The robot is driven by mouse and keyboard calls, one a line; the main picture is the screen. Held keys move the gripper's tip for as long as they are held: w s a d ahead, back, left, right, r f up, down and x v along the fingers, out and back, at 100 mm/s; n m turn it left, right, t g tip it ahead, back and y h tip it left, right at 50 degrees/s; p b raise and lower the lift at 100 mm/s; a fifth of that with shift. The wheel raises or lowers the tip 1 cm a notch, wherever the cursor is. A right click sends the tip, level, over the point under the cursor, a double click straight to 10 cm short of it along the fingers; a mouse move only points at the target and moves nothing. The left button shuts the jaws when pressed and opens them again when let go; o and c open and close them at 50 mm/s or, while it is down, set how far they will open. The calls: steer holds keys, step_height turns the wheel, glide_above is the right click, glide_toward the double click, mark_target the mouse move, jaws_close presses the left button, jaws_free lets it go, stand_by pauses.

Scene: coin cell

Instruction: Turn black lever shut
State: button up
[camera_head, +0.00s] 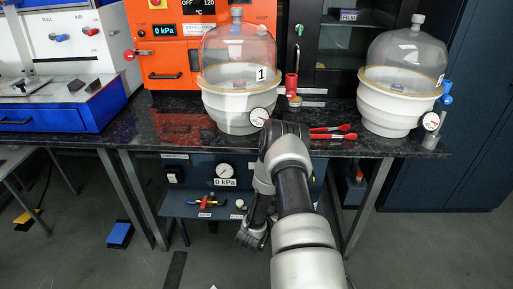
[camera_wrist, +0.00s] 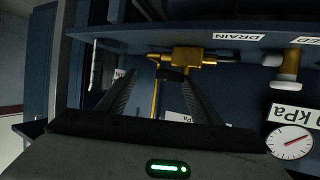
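A short black piece, seemingly the black lever (camera_wrist: 172,75), shows at the valve's underside in this view. My gripper (camera_wrist: 162,78) is open, its two dark fingers apart on either side of this black piece. I cannot tell whether either finger touches it. In the head view small brass and red fittings (camera_head: 207,201) sit on the low shelf under the bench. My fingers and the black lever cannot be made out there.
A pressure gauge (camera_wrist: 290,142) and a brass fitting with a white end (camera_wrist: 288,80) are to the right in the wrist view. Above, the dark bench holds two glass-domed vessels (camera_head: 238,95) (camera_head: 402,90) and red-handled tools (camera_head: 333,131).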

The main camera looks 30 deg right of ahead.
steer(key=d+n+t+y, duration=0.1)
steer(key=n+t+y, duration=0.1)
steer(key=d+n+t+y, duration=0.1)
steer(key=n, duration=0.1)
steer(key=shift+d+t+y, duration=0.2)
steer(key=shift+t+y, duration=0.2)
steer(key=s+a+r+n+p, duration=0.1)
steer(key=s+a+r+p, duration=0.2)
steer(key=s, duration=0.4)
steer(key=s+a+r+p, duration=0.1)
steer(key=s+a+r, duration=0.3)
steer(key=s+a, duration=0.25)
steer(key=w+a+r+n+y+p, duration=0.1)
steer(key=w+r+p, duration=0.2)
steer(key=r, duration=0.5)
steer(key=w+a+r+n+g+y+p, duration=0.1)
steer(key=w+r+p, duration=0.2)
steer(key=w+r, duration=0.3)
steer(key=w+r+n+y+p, duration=0.1)
steer(key=w+r+y+p, duration=0.1)
steer(key=r, duration=0.8)
steer(key=shift+w+a+r+p, duration=0.25)
steer(key=shift+w+a+p, duration=0.2)
steer(key=shift+w, duration=0.7)
